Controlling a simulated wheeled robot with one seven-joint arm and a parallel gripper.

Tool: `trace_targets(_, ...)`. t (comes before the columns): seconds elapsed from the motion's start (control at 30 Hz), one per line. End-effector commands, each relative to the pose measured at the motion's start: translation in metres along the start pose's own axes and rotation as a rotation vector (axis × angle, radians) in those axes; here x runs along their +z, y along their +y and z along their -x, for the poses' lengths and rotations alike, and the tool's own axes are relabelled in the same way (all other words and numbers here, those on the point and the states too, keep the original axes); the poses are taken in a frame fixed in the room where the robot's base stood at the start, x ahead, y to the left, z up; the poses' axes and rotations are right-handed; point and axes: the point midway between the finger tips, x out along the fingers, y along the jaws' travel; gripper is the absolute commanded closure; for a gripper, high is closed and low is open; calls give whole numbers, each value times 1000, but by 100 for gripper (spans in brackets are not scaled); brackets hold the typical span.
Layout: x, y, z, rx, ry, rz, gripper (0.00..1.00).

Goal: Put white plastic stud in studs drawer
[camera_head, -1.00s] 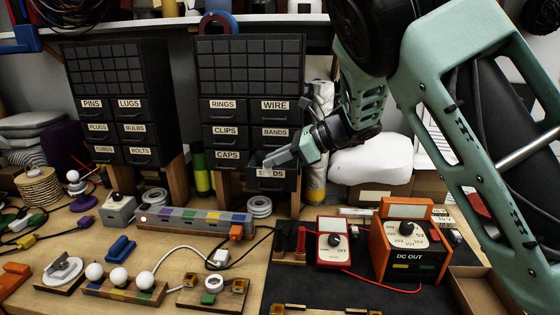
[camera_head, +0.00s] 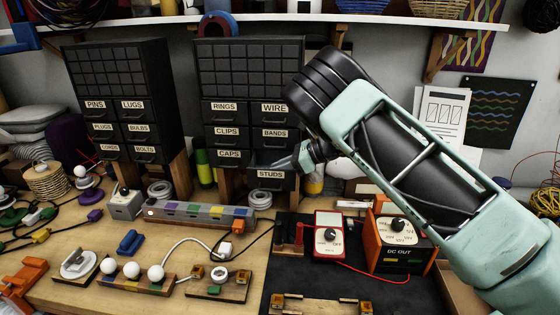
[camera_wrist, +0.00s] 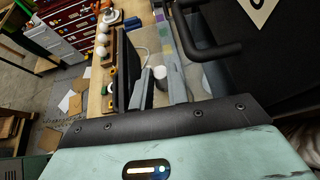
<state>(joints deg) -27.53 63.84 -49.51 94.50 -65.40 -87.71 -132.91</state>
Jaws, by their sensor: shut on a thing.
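The studs drawer (camera_head: 271,185) is in the bottom right of the right-hand black cabinet and stands pulled out, with its label readable. My gripper (camera_head: 280,165) is low over its open top, reaching in from the right. In the wrist view, my gripper's fingers (camera_wrist: 160,80) are closed on a small pale piece, which looks like the white plastic stud (camera_wrist: 160,72). The stud cannot be made out in the head view. The drawer's inside is mostly hidden by its front and my gripper.
The other labelled drawers of the right cabinet (camera_head: 250,70) look shut. A second black cabinet (camera_head: 115,75) stands to the left. Below are a strip with coloured squares (camera_head: 200,215), a red meter (camera_head: 328,235) and an orange DC OUT box (camera_head: 400,240). A dark handle (camera_wrist: 215,45) is close in the wrist view.

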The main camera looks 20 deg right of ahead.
Motion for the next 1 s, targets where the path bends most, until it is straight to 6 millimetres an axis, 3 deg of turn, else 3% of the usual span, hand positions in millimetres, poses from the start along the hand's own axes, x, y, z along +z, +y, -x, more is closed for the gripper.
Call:
trace_targets(0.47, -4, -3, -3, 0, -2, 3, 100)
trace_targets(0.5, -5, -3, -3, 0, -2, 3, 81)
trace_targets(0.53, -4, -3, -2, 0, -2, 3, 74)
trace_targets(0.87, -2, -3, -1, 0, -1, 3, 74)
trace_targets(1.0, -4, -4, 10, -4, -4, 3, 74)
